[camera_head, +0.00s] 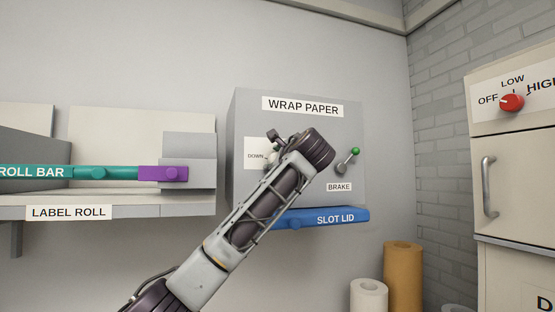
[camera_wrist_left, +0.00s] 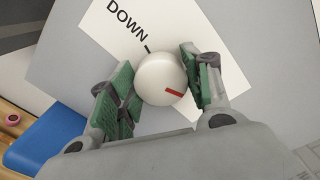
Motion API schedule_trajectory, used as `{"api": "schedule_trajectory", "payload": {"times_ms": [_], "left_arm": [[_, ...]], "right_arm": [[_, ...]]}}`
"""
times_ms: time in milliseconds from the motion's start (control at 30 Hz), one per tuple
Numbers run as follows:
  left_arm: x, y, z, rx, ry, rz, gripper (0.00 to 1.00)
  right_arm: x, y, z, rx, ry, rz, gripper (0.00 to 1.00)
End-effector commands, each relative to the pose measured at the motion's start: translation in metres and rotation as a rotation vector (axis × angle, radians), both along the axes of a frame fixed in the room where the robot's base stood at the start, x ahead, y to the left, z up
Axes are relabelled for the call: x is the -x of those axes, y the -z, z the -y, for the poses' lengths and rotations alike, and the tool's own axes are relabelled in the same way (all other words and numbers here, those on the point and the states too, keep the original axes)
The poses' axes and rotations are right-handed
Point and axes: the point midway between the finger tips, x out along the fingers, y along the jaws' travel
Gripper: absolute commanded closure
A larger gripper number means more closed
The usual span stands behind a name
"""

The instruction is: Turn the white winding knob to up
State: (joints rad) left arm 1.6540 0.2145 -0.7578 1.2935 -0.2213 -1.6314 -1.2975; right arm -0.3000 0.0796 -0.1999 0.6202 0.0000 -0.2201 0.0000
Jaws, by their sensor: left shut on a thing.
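The white winding knob (camera_wrist_left: 158,74) sits on a white label plate (camera_wrist_left: 215,50) that reads DOWN, with a short black tick beside the word. A red mark on the knob points to the lower right in the left wrist view, away from DOWN. No UP lettering shows. My left gripper (camera_wrist_left: 163,84) is shut on the knob, with one green-padded finger on each side. In the head view my left arm reaches up to the WRAP PAPER box (camera_head: 340,120) and covers most of the knob and plate. My right gripper is out of view.
A green-tipped brake lever (camera_head: 347,160) stands right of my left wrist. The blue slot lid (camera_head: 350,216) juts out below the box. The teal roll bar (camera_head: 105,173) with its purple end (camera_head: 163,174) is at left. A cabinet with a red dial (camera_head: 512,102) is at right.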

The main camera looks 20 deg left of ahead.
Motion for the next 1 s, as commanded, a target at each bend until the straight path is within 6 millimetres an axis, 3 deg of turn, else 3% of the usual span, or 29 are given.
{"api": "schedule_trajectory", "payload": {"times_ms": [733, 767, 900, 1000], "left_arm": [[-0.0012, 0.0032, 0.0011, -0.094, 0.0, -0.071, 0.75], [-0.0012, 0.0032, 0.0011, -0.094, 0.0, -0.071, 0.48], [-0.0009, 0.0023, 0.0009, -0.093, 0.0, -0.069, 0.31], [-0.0007, 0.0018, 0.0007, -0.093, 0.0, -0.067, 0.29]], "right_arm": [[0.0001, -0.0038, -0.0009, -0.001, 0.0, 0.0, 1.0], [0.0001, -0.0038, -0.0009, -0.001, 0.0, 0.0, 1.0], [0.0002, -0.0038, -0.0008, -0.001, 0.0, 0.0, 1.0], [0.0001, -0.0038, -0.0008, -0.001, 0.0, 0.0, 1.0]]}}
